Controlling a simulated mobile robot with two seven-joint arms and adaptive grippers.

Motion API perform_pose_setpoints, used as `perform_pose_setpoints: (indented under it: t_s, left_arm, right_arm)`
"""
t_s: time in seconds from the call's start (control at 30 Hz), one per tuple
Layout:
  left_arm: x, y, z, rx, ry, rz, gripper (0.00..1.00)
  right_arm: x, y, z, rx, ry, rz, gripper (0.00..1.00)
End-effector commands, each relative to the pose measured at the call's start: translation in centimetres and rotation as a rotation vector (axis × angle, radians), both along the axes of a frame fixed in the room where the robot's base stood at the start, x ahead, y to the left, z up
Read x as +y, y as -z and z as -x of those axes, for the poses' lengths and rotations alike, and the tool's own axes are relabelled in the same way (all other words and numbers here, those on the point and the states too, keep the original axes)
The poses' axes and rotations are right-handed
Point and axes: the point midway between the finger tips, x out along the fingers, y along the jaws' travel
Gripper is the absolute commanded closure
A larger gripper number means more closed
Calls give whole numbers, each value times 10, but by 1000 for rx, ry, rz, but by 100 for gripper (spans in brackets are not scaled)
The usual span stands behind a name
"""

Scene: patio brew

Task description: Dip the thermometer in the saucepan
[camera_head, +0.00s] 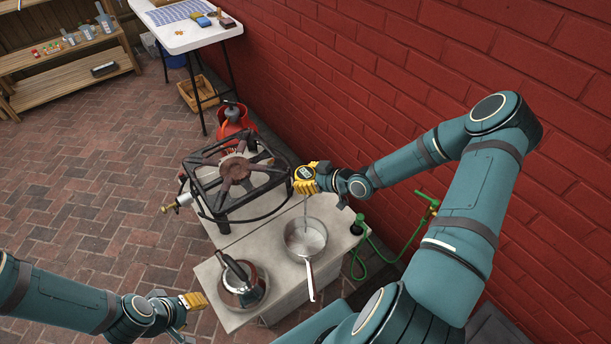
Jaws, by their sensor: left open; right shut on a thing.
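The saucepan (290,246) is a small metal pan on the pale counter, its handle pointing toward me. It holds something pale. My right gripper (306,181) is shut on the thermometer (305,205), above the pan's far rim. The thermometer's thin probe points down toward the pan. I cannot tell whether its tip is inside or above the contents. Yellow fingers hide part of its body. My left gripper (196,301) is open and empty at the lower left, beside the counter and left of the metal kettle (257,292).
A black burner stand (237,215) stands behind the kettle, left of my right gripper. A red gas bottle (231,123) is behind it. A green hose (391,262) hangs right of the counter (211,278). A red brick wall (420,80) runs along the right.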

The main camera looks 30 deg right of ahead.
Motion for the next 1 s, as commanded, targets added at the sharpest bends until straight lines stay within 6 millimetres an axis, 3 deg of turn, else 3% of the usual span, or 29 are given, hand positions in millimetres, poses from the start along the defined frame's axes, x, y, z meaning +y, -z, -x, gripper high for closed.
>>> perform_pose_setpoints:
  t_s: [1.0]
  left_arm:
    - [-2,63,14,31,26,7,53]
  right_arm:
    - [0,86,0,1,0,0,78]
